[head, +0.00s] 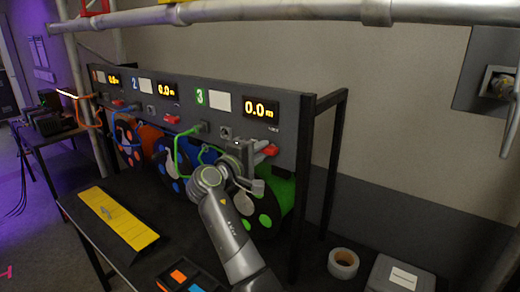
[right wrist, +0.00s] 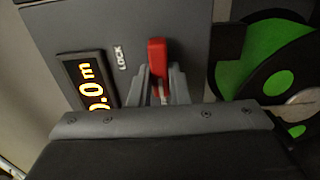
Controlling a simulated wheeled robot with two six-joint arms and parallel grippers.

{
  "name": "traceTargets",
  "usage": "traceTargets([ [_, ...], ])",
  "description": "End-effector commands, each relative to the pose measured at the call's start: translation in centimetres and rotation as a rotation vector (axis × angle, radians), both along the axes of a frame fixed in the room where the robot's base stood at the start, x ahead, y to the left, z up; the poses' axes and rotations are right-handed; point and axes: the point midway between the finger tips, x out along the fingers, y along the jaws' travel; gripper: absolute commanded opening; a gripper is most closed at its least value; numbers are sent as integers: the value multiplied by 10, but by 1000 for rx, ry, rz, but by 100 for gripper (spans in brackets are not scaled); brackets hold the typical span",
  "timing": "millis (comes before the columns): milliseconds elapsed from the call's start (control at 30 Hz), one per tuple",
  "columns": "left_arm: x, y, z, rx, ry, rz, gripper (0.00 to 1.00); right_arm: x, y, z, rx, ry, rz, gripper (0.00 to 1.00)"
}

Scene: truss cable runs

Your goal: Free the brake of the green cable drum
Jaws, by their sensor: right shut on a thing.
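The green cable drum (head: 281,192) sits under panel 3 in the head view, partly hidden behind my right arm. It also shows at the right of the right wrist view (right wrist: 232,78). Its red brake lever (head: 268,150) sticks out of the panel below the "0.0 m" display. In the right wrist view the lever (right wrist: 157,52) stands beside the word LOCK, between my right gripper's fingers (right wrist: 162,88). My right gripper (head: 252,158) is shut on the lever, whose lower part the fingers hide. My left gripper is not in view.
Panels 1 and 2 to the left have their own red levers (head: 172,119) and displays. A green cable (head: 177,150) hangs beside my right gripper. A yellow plate (head: 118,218) lies on the dark bench. A tape roll (head: 343,262) and a grey box (head: 402,275) sit lower right.

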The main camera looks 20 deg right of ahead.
Motion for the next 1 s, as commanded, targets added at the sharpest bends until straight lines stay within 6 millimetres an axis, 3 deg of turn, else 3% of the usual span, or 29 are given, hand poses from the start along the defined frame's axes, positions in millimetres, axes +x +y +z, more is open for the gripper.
traceTargets([
  [433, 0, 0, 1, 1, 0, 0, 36, 0, 0, 1, -10, 8, 0, 0],
  [467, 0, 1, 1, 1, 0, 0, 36, 0, 0, 1, -10, 8, 0, 19],
  [600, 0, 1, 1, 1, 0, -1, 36, 0, 0, 1, -8, 7, 0, 37],
  [1000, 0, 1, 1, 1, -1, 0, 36, 1, -2, 0, -7, 7, 0, 38],
])
